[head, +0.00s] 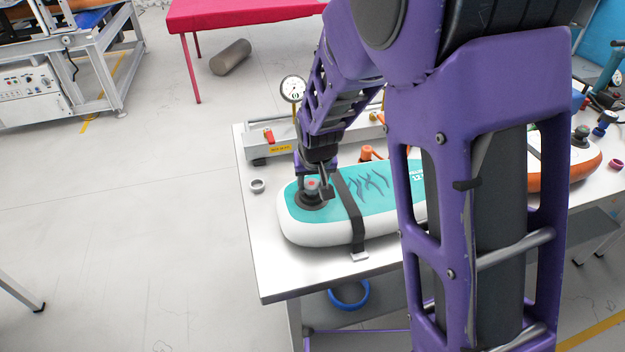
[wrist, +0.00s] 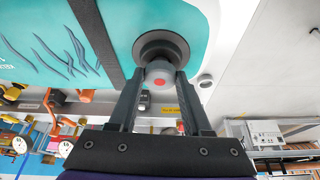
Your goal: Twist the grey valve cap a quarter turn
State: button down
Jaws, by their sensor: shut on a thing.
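The grey valve cap (wrist: 160,72) has a red dot on its top and sits in a dark round valve seat (wrist: 150,44) near the end of a teal and white inflatable board (head: 295,226). The cap also shows in the head view (head: 312,185), partly covered by my fingers. My gripper (wrist: 160,82) reaches over the valve with one finger on each side of the cap, shut on it. The board lies flat on the table, with a black strap (head: 350,210) across it beside the valve. My arm hides much of the board's right part.
The white table (head: 275,272) holds a pressure gauge (head: 293,89), a grey ring (head: 258,185) and an orange board (head: 570,160) at the right. A blue ring (head: 348,295) is under the table.

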jog(key=shift+a+m, duration=0.15)
jog(key=shift+m, duration=0.45)
jog(key=m+h, duration=0.1)
jog(key=m, duration=0.2)
jog(key=shift+a+h, duration=0.1)
jog(key=shift+h, duration=0.3)
jog(key=shift+m, duration=0.4)
jog(key=m+h, duration=0.1)
jog(key=m, duration=0.1)
jog(key=m+g, duration=0.1)
jog(key=m, duration=0.2)
jog(key=shift+w+a+h, duration=0.1)
jog(key=shift+h, duration=0.3)
jog(key=shift+c, duration=1.3)
grip_release()
jog(key=shift+r, duration=0.1)
